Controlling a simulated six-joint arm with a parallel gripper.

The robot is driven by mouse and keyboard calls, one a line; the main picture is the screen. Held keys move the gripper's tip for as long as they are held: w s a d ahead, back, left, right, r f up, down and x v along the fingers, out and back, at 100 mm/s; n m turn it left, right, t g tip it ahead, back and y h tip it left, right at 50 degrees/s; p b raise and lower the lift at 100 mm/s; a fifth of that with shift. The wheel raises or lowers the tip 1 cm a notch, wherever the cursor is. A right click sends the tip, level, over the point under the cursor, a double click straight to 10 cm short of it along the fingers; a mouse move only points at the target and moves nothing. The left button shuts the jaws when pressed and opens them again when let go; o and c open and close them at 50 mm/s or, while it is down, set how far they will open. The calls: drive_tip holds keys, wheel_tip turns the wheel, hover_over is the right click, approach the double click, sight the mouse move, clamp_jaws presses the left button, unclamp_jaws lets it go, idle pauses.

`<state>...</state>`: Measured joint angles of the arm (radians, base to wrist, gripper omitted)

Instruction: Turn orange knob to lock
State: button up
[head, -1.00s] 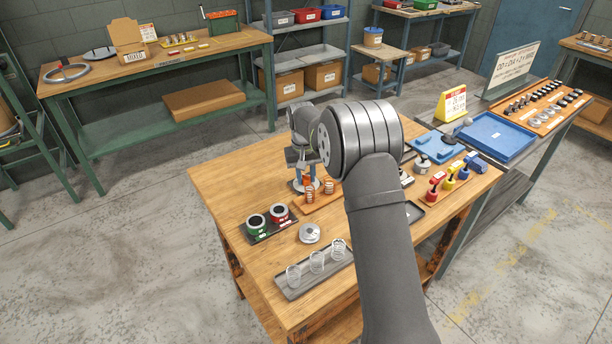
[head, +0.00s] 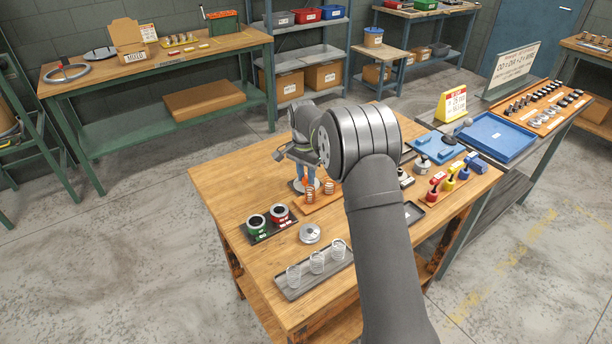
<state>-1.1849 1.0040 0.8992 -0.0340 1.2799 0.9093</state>
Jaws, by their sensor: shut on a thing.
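My gripper (head: 305,176) points down over the small coiler fixture near the middle of the wooden bench. Bluish fingers hang below the grey wrist and close around a small orange part, the orange knob (head: 305,184). The knob is mostly hidden by the fingers, so its exact turn angle cannot be read.
An orange tray (head: 322,203) with copper springs is just in front. A black tray (head: 262,234) holds green and red rings. A silver disc (head: 310,234) and a grey tray (head: 290,293) of clear springs lie nearer. Bare wood is free at left.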

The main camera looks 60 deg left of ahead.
drive_tip(key=shift+r+m, duration=0.1)
drive_tip(key=shift+m, duration=0.5)
drive_tip(key=o, duration=1)
drive_tip(key=r, duration=1.1)
drive_tip(key=a+r, duration=0.1)
drive_tip(key=r, duration=0.5)
drive_tip(key=shift+r, duration=0.2)
drive_tip(key=shift+f, duration=0.15)
drive_tip(key=f, duration=1.1)
drive_tip(key=d+f, duration=0.1)
drive_tip(key=f, duration=0.5)
drive_tip(key=shift+f, duration=0.15)
